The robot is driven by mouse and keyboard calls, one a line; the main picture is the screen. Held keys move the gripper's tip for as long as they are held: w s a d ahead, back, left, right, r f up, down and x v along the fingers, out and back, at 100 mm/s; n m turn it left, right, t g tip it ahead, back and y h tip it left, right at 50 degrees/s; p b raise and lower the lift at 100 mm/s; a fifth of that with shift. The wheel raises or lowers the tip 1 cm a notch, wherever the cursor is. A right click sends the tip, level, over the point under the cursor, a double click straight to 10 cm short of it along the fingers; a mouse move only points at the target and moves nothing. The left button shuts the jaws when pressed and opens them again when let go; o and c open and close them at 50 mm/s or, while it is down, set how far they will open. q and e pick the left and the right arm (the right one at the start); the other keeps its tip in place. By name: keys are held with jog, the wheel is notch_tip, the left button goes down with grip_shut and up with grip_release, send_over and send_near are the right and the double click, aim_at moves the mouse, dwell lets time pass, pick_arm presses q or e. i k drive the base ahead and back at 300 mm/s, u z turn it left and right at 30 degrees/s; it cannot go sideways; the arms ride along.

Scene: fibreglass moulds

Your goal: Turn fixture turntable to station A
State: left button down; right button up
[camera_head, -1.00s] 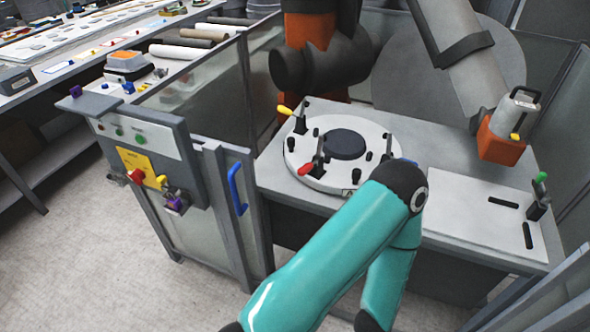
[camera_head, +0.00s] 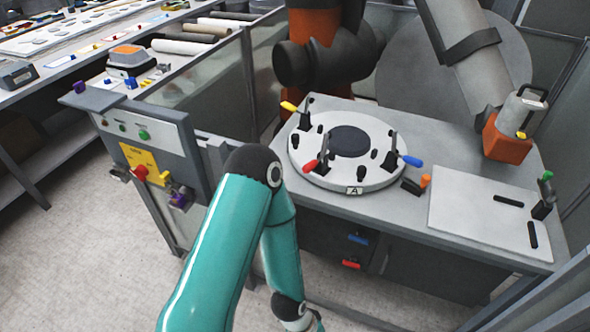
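The fixture turntable (camera_head: 325,172) is a white disc on the grey table, with a dark round pad (camera_head: 348,141) at its middle. A label "A" (camera_head: 354,190) shows at its front edge. Clamps on it have a yellow handle (camera_head: 288,107), a red handle (camera_head: 310,166) and a blue handle (camera_head: 412,161). A small device with an orange knob (camera_head: 425,181) sits on the table beside the disc's right front. One teal arm of mine rises in front of the table and bends down, its wrist near the bottom edge. I see no gripper fingers.
A large orange-and-black robot arm (camera_head: 310,50) stands behind the turntable.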

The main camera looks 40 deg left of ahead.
aim_at(359, 159)
jog(key=u, duration=0.1)
jog(key=i, duration=1)
jog(key=z, duration=0.05)
